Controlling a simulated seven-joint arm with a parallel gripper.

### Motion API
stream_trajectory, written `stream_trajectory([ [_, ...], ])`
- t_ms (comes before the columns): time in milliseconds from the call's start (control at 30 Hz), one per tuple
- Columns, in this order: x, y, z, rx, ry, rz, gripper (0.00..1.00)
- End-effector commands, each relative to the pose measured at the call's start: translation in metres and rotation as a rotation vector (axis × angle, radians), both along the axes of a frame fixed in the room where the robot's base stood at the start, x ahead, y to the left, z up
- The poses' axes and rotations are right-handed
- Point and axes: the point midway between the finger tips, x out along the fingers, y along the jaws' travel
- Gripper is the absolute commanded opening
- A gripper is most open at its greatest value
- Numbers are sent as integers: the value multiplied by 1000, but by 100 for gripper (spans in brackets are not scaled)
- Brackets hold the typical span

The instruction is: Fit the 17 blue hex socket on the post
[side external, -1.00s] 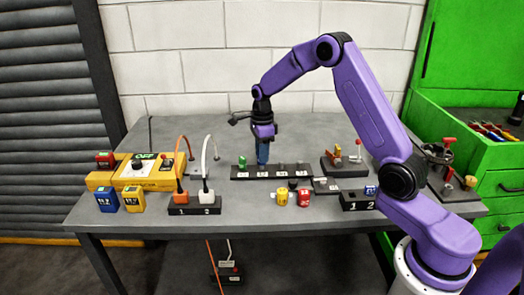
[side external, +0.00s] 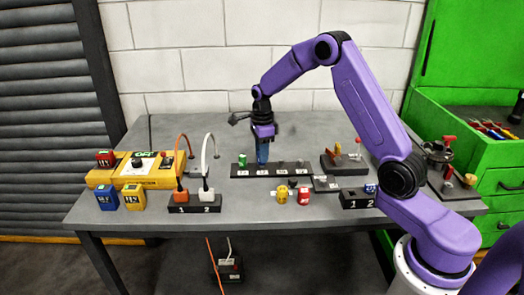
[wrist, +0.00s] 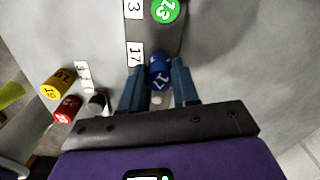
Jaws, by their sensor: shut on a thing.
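The blue socket marked 17 (wrist: 159,74) is between the two fingers of my gripper (wrist: 158,90) in the wrist view, and my gripper is shut on it. It is beside the 17 label on the dark rail (wrist: 161,32). In the side view my gripper (side external: 262,158) points straight down at the second place of the rail (side external: 236,172). The fingers hide the socket and the post there, so I cannot tell how far down the socket sits. The green socket marked 13 (wrist: 165,10) stands at the neighbouring place, also seen in the side view (side external: 242,160).
A yellow socket (side external: 282,194) and a red socket (side external: 303,197) stand in front of the rail. A block marked 1 and 2 (side external: 357,202) is at right front. A yellow control box (side external: 138,172) and a plug block (side external: 193,207) are at left.

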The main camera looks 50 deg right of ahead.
Motion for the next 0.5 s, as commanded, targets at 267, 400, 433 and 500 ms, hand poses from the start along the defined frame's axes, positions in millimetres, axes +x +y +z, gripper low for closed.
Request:
stream_trajectory([
  [267, 0, 0, -6, 0, 0, 0, 3],
  [400, 0, 0, -9, 1, 1, 0, 3],
  [433, 0, 0, -10, 1, 1, 0, 3],
  [500, 0, 0, -11, 1, 1, 0, 3],
])
